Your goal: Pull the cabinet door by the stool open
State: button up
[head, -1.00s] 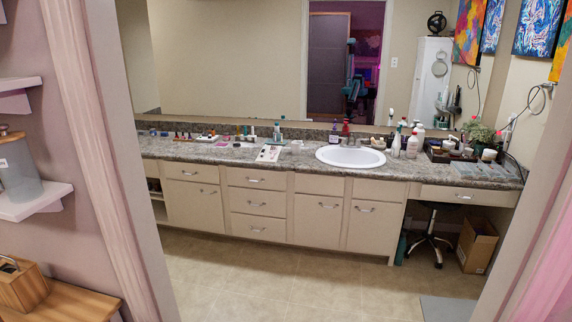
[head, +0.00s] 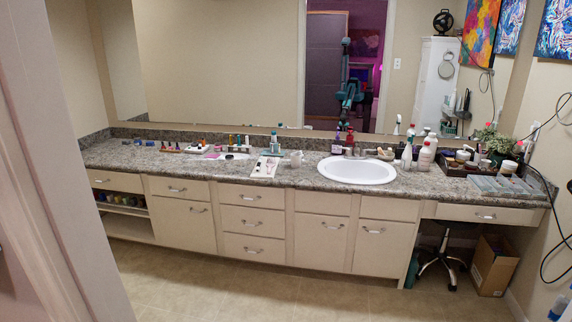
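The cabinet door by the stool (head: 383,250) is the rightmost door under the counter, below a plain panel and just left of the knee space. It is cream, closed, and has a silver bar handle (head: 374,231) near its upper left. The stool (head: 442,262) stands in the knee space, with its dark seat post and wheeled base partly in shadow. My gripper is not directly in view. A teal and dark shape in the mirror (head: 349,93) looks like my reflection, too small to show a gripper's state.
The granite counter (head: 300,178) carries a sink (head: 356,171), bottles and trays. A cardboard box (head: 493,264) stands right of the stool. The tiled floor (head: 300,300) before the cabinets is clear. A doorway edge (head: 45,170) is close on the left.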

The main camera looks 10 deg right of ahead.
aim_at(381, 248)
jog(key=u, duration=0.05)
jog(key=i, duration=2)
jog(key=u, duration=1.1)
jog(key=k, duration=0.6)
